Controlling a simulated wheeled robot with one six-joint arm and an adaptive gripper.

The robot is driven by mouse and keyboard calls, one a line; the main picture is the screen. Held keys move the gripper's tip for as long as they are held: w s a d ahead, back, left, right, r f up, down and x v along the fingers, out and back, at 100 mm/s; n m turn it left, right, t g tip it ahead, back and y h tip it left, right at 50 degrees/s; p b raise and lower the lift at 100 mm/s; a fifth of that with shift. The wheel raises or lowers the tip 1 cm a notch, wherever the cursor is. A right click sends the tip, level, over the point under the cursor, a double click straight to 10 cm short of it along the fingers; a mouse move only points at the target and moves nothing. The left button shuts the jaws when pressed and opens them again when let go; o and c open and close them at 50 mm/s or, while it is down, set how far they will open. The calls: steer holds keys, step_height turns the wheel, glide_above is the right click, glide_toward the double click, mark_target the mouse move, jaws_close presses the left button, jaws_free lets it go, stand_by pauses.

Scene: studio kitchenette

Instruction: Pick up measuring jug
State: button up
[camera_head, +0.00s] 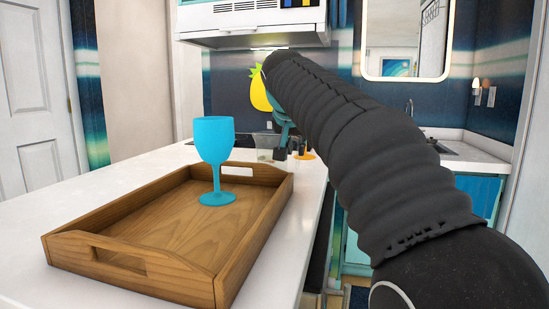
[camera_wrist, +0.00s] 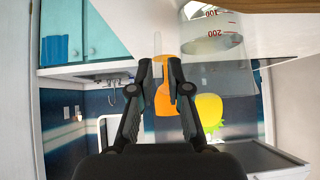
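The measuring jug (camera_wrist: 215,60) is clear with red markings of 100 and 200. It is at the top right of the wrist view, which looks upside down, and is partly cut off by the frame edge. In the head view a small clear shape (camera_head: 265,156) shows at the counter's far end; it may be the jug. My gripper (camera_wrist: 160,62) has its two fingers apart, to the left of the jug and not around it. An orange wine glass (camera_wrist: 166,100) shows between and behind the fingers; contact is unclear. In the head view my arm mostly hides my gripper (camera_head: 291,150).
A wooden tray (camera_head: 120,264) with a blue wine glass (camera_head: 215,140) stands on the white counter (camera_head: 40,285), nearer than the clear shape. A yellow pineapple shape (camera_head: 259,92) is behind. A range hood (camera_head: 250,25) hangs above. Floor shows right of the counter.

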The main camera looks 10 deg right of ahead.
mark_target(298, 166)
steer(key=shift+r+x, duration=0.2)
steer(key=shift+x, duration=2.4)
steer(key=shift+w+d, duration=0.15)
steer(key=shift+d, duration=0.05)
jaws_close()
